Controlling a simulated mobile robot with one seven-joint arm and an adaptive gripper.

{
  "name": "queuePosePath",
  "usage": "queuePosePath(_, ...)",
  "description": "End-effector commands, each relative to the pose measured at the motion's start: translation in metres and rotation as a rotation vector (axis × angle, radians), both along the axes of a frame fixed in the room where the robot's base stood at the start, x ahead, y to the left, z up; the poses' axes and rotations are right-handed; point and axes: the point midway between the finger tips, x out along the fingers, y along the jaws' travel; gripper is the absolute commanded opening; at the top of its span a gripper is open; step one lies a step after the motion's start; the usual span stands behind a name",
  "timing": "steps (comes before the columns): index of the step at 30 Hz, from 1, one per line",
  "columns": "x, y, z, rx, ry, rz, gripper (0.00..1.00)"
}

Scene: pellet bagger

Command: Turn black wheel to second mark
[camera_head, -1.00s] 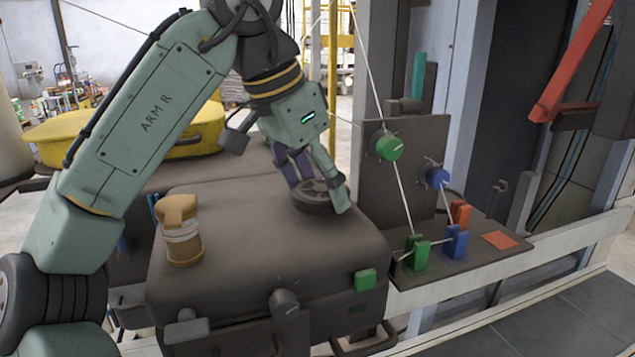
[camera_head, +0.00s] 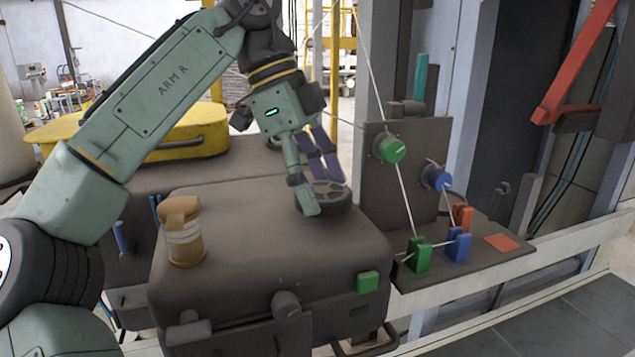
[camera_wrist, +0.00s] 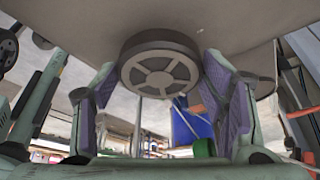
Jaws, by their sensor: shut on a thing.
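The black wheel (camera_head: 338,207) is a flat, dark, spoked disc on top of the dark machine housing (camera_head: 235,230).
An amber-lidded jar (camera_head: 183,232) stands on the housing's left. A green button (camera_head: 367,282) and a dark knob (camera_head: 286,304) are on its front. Right of the wheel, an upright panel carries a green knob (camera_head: 391,149) and a blue knob (camera_head: 437,178), above green and blue clips.

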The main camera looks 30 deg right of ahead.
Motion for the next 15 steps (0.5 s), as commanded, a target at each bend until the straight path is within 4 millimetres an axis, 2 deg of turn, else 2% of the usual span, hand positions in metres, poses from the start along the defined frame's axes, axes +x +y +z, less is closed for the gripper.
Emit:
queuePosePath(6,0.0011,-0.0013,0.0007,0.002,-0.003,-0.171,0.38)
queuePosePath(15,0.0015,-0.0024,0.0002,0.001,-0.003,-0.333,0.38)
